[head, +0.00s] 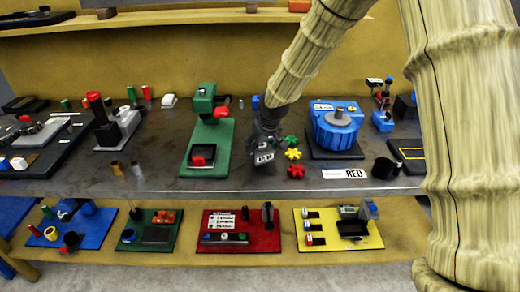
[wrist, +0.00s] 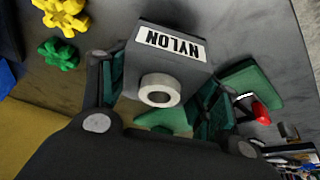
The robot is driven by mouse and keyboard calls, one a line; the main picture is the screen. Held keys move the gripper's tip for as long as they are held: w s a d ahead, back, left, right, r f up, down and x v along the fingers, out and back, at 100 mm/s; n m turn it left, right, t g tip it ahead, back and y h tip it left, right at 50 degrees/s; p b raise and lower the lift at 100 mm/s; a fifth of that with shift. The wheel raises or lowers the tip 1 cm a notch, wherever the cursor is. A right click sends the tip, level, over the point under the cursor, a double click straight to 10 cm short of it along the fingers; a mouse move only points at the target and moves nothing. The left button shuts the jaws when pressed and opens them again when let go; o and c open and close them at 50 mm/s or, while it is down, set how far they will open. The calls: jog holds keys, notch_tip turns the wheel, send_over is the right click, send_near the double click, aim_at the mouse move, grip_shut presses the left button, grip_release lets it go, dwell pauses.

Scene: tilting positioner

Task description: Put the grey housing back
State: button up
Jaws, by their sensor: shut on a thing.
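The grey housing (wrist: 180,52) is a block with a white NYLON label and a pale round ring around a dark bore. My gripper (wrist: 158,100) is shut on it, with a dark green finger pad on each side. In the head view my gripper (head: 266,134) points down over the dark bench, and the housing (head: 263,158) shows small and dark at its tip. It is between the green fixture and the coloured star knobs. I cannot tell whether the housing touches the bench. The blue tilting positioner (head: 336,128), with a grey round top, stands to the right on a dark base.
The green fixture (head: 212,135) with a red part stands close on the left. Green, yellow and red star knobs (head: 293,154) lie just right of my gripper. A RED label plate (head: 345,174) and a black cup (head: 385,168) are near the front edge. Bare bench (head: 160,160) lies left of the green fixture.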

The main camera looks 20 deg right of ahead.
jog(key=shift+f+p, duration=0.3)
jog(key=shift+f, duration=1.25)
jog(key=shift+f, duration=0.1)
jog(key=o, duration=1.8)
jog(key=shift+s, duration=0.15)
jog(key=shift+s+r, duration=0.15)
jog(key=shift+r, duration=0.6)
jog(key=b+v, duration=0.1)
jog(key=v, duration=0.9)
jog(key=shift+r, duration=0.3)
jog(key=shift+s, duration=0.15)
jog(key=shift+f, duration=0.1)
